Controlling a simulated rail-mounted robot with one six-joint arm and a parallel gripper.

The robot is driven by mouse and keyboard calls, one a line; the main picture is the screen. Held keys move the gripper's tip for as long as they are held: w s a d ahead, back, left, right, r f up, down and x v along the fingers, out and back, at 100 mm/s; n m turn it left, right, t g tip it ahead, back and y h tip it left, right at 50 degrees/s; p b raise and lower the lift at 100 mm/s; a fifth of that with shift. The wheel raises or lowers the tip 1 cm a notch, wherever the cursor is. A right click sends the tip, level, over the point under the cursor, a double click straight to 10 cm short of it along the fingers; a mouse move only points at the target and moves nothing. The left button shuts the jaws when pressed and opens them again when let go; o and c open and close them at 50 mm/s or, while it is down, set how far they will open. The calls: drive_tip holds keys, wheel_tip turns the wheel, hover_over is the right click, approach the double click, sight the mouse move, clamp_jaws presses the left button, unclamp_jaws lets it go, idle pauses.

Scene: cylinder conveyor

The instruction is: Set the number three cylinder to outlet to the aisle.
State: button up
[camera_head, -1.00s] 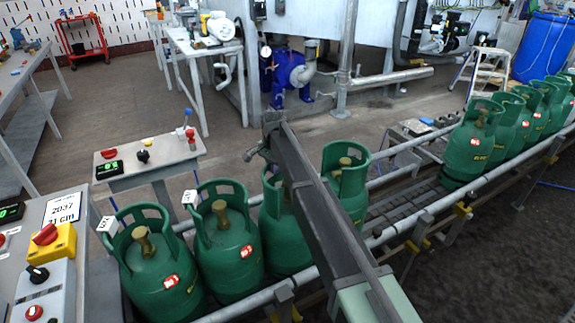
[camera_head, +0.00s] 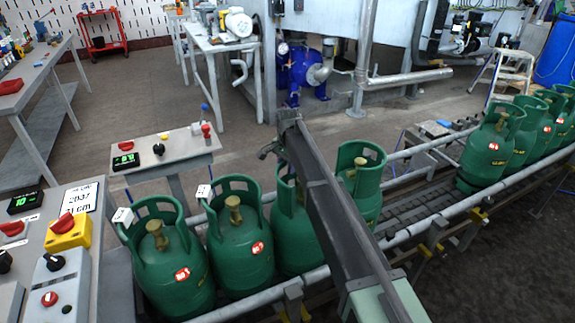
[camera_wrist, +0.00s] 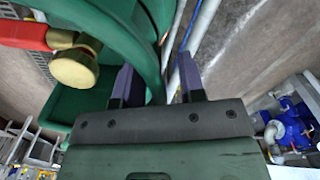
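Green gas cylinders with brass valves stand in a row on the conveyor (camera_head: 400,213). In the head view, the first cylinder (camera_head: 172,270) and second cylinder (camera_head: 240,250) carry white tags whose numbers I cannot read. My arm partly hides the third cylinder (camera_head: 293,240); a fourth cylinder (camera_head: 368,192) stands just behind the arm. In the wrist view, my gripper (camera_wrist: 157,82) has its fingers apart, with a green collar edge (camera_wrist: 150,50) between them and a gap at the right finger. A brass valve (camera_wrist: 76,66) shows beside it. Which cylinder this is, I cannot tell.
More green cylinders (camera_head: 488,150) stand farther right on the conveyor. Control panels with knobs (camera_head: 68,232) and displays (camera_head: 125,161) stand at the left. A blue pump (camera_head: 300,68) and a white table (camera_head: 210,38) are behind. The floor between panels and pump is open.

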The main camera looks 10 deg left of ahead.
wheel_tip(320, 180, up, 11)
drive_tip(key=p, duration=1.1)
drive_tip(key=shift+f, duration=0.1)
drive_tip(key=shift+n, duration=0.5)
drive_tip(key=s+d+r+n+p, duration=0.1)
drive_tip(key=s+d+n, duration=0.4)
drive_tip(key=s+d, duration=2.7)
drive_tip(key=shift+s+d+r, duration=0.25)
drive_tip(key=shift+s+d, duration=0.1)
drive_tip(key=shift+d, duration=1.9)
